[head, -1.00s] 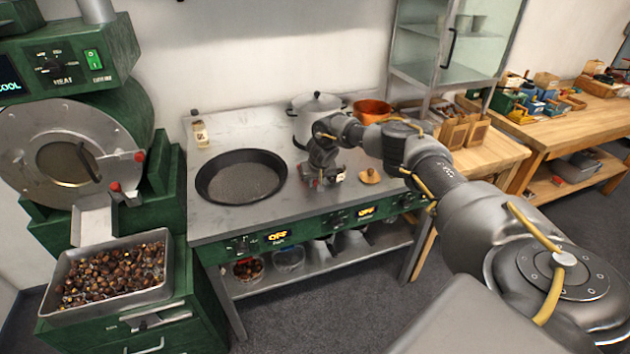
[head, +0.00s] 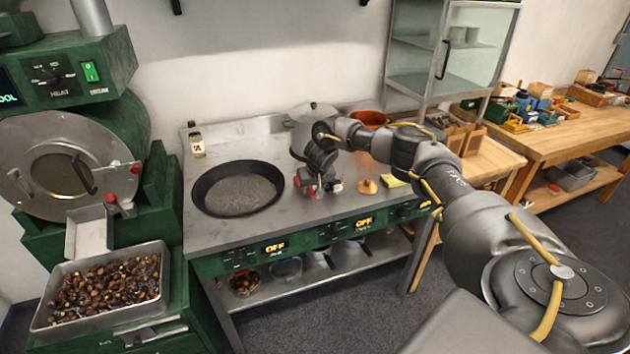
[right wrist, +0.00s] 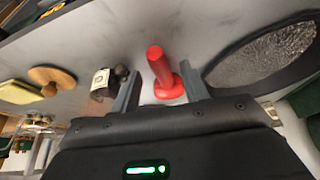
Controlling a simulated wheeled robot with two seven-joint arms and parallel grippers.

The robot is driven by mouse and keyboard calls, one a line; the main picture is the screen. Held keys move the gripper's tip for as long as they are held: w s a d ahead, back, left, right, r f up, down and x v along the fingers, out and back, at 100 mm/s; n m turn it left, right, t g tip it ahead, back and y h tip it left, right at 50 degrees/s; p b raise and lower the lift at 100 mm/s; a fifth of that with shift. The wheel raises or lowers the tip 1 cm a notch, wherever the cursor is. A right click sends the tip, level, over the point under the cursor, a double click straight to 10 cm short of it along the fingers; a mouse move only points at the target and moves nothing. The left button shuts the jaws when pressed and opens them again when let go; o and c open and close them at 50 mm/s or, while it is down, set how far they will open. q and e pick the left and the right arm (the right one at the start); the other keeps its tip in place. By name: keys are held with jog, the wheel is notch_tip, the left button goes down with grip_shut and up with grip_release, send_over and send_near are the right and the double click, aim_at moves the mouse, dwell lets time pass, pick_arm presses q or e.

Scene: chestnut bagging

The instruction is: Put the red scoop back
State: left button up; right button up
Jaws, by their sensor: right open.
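The red scoop (right wrist: 162,70) shows in the right wrist view as a red handle-like piece with a rounded end, over the steel worktop. It lies between the two fingers of my right gripper (right wrist: 163,92), which are open, with a gap seen on each side. In the head view my right gripper (head: 312,190) is low over the steel worktop (head: 215,230), right of the black pan. The scoop is mostly hidden there by the gripper. My left gripper is not in view.
A black pan (head: 238,188) is left of the gripper and a lidded pot (head: 305,122) behind it. A wooden knob-topped piece (head: 367,186) and a yellow pad (head: 395,180) lie to the right. A tray (head: 45,316) of chestnuts stands at far left.

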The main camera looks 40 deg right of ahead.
jog(key=v, duration=0.7)
jog(key=shift+b, duration=0.35)
jog(key=shift+f, duration=0.1)
